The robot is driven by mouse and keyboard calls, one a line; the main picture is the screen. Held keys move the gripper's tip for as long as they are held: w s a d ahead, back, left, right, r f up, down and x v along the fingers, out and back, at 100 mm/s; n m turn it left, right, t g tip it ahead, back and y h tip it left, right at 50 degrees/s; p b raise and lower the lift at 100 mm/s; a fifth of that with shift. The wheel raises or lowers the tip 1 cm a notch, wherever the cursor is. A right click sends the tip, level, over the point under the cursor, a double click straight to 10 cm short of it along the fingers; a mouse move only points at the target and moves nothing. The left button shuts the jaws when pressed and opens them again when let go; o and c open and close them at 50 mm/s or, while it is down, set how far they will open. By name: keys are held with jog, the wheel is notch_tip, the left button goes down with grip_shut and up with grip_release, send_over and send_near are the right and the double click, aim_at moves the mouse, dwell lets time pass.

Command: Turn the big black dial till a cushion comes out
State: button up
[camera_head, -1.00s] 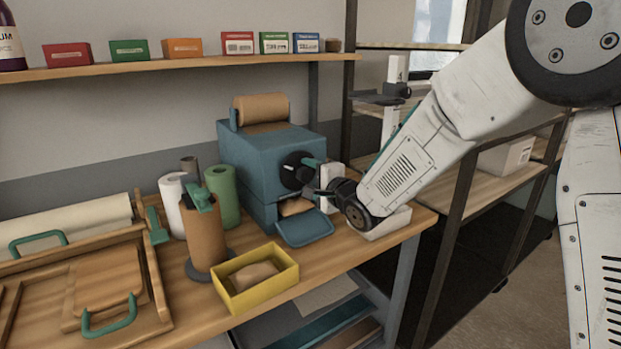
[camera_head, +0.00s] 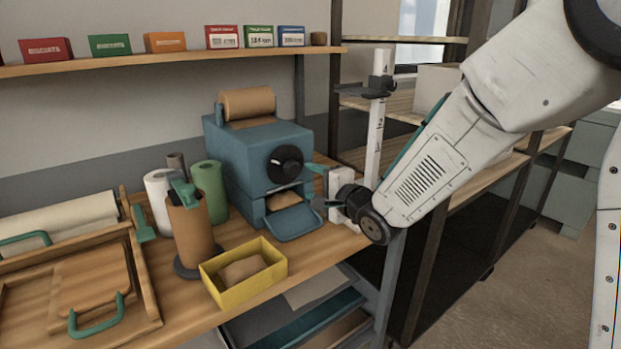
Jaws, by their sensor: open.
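The big black dial (camera_head: 285,164) is on the front of the blue-teal machine (camera_head: 240,150), which carries a roll of brown paper (camera_head: 247,103) on top. A brown paper cushion (camera_head: 284,200) shows at the machine's outlet, above the blue tray (camera_head: 291,224). My gripper (camera_head: 312,184) is to the right of the dial, apart from it, with its teal-tipped fingers spread and nothing between them. The yellow box (camera_head: 273,281) in front of the machine holds another brown paper piece (camera_head: 243,269).
White, green and brown rolls stand left of the machine, with a wooden tray (camera_head: 140,280) beyond. A white height gauge (camera_head: 375,140) stands behind my wrist at the bench's right end. Dark-framed shelving (camera_head: 436,260) is to the right.

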aim_at(294, 171)
jog(key=w+a+n, duration=0.1)
jog(key=w+n, duration=0.1)
jog(key=n, duration=0.4)
jog(key=w+a+n, duration=0.2)
jog(key=n, duration=0.4)
jog(key=w+a+n+t, duration=0.1)
jog(key=w+n, duration=0.2)
jog(key=n, duration=0.3)
jog(key=shift+a+f, duration=0.15)
jog(key=shift+a, duration=0.25)
jog(key=c, duration=1)
